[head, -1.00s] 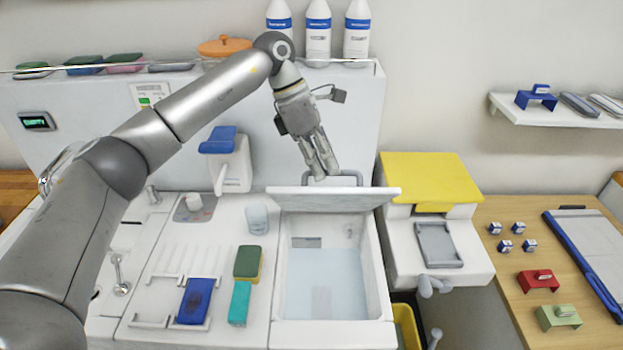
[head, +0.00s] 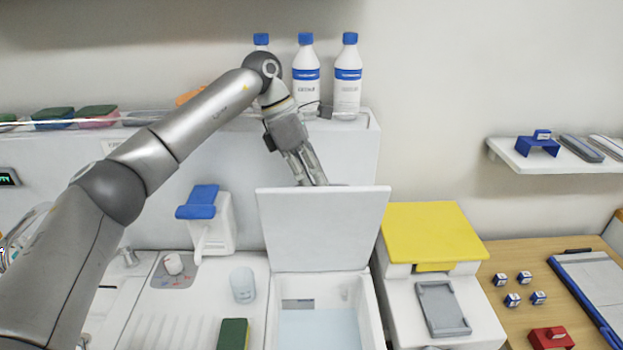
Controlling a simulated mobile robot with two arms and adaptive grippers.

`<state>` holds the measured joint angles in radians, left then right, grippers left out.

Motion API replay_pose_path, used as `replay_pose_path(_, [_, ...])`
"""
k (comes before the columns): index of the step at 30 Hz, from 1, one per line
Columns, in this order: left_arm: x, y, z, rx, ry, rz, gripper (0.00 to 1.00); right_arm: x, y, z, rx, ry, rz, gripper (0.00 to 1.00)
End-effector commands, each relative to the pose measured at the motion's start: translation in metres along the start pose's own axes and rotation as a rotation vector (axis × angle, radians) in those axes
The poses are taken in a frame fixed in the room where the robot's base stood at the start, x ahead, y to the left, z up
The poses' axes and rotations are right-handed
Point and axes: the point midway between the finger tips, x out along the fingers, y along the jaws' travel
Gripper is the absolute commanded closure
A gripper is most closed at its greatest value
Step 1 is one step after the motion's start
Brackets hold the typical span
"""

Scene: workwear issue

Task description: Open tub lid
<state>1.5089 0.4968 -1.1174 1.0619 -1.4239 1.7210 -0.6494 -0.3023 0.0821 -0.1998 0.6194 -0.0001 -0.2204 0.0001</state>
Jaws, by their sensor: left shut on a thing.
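The tub (head: 370,318) is a white basin with pale blue water inside, at the lower middle of the head view. Its white lid (head: 322,230) stands steeply raised at the back of the tub, its flat underside facing me. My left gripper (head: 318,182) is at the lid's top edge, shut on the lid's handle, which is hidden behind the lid. The fingertips are partly hidden there too. My right gripper is not in view.
Bottles (head: 348,80) stand on the ledge behind my left arm. A dispenser with a blue lever (head: 198,202) and a clear cup (head: 243,285) are left of the tub. A yellow-topped unit (head: 432,232) stands close on the right.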

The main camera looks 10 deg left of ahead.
Motion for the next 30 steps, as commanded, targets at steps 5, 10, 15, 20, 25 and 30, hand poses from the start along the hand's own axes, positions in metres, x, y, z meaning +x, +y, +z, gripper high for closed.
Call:
replay_pose_path(5, [0.011,0.002,-0.008,-0.012,0.023,-0.008,1.0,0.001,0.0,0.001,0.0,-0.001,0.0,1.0])
replay_pose_path(10, [0.01,0.002,-0.007,-0.01,0.02,-0.007,0.72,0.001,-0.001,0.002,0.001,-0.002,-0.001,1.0])
replay_pose_path(15, [0.007,0.001,-0.005,-0.007,0.016,-0.006,0.66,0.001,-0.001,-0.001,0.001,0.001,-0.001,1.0])
replay_pose_path(20, [0.006,0.001,-0.004,-0.006,0.013,-0.005,0.66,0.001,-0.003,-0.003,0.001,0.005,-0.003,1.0])
replay_pose_path(25, [-0.007,0.002,-0.004,-0.006,0.012,-0.003,0.66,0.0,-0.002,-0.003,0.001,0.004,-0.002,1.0])
replay_pose_path(30, [-0.04,0.003,-0.003,-0.007,0.011,-0.001,0.66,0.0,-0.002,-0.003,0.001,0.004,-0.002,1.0])
